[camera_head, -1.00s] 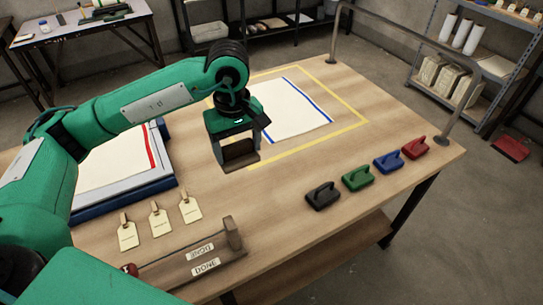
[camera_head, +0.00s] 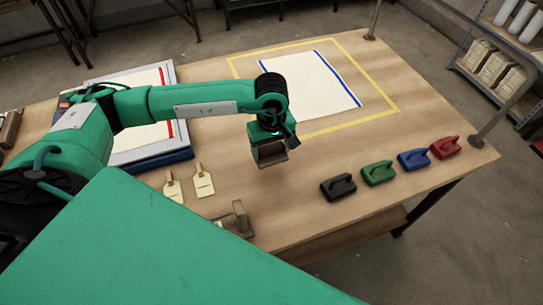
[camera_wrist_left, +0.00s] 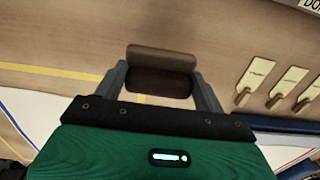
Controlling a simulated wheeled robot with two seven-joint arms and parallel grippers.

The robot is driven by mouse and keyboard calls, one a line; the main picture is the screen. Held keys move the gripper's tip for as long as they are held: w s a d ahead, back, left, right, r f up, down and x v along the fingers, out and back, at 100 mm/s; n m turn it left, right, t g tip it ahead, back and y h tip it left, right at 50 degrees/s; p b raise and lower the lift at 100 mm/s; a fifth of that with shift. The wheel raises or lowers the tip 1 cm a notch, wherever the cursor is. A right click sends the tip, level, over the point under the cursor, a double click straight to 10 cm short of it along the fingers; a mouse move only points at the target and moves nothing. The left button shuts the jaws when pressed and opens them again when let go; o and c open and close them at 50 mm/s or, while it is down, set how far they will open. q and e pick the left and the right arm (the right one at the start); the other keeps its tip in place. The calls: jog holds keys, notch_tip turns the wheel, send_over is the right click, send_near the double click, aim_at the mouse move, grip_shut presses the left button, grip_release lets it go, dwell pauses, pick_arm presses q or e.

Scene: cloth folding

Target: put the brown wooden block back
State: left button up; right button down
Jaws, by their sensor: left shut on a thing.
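The brown wooden block (camera_head: 273,159) is held in my left gripper (camera_head: 271,150), just in front of the yellow tape outline on the table. In the left wrist view the block (camera_wrist_left: 160,72) sits between the two fingers of the left gripper (camera_wrist_left: 162,80), which are shut on its sides. Whether the block touches the table is hard to tell. My right gripper is not in view.
A white cloth with blue edges (camera_head: 307,85) lies inside the yellow tape (camera_head: 390,95). Black (camera_head: 338,187), green (camera_head: 378,173), blue (camera_head: 413,159) and red (camera_head: 445,147) handled blocks line the right. Tags (camera_head: 203,180) and a wooden rack (camera_head: 240,220), partly hidden by my green body, are nearer.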

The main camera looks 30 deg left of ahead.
aim_at(271, 156)
pick_arm(q)
notch_tip(271, 156, down, 4)
jog(key=shift+f+p, duration=0.25)
jog(key=shift+p, duration=0.2)
jog(key=shift+f, duration=0.3)
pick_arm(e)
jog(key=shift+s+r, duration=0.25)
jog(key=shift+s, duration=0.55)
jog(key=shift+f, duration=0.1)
pick_arm(q)
jog(key=shift+f, duration=0.15)
jog(key=o, duration=1)
jog(key=shift+c, duration=0.2)
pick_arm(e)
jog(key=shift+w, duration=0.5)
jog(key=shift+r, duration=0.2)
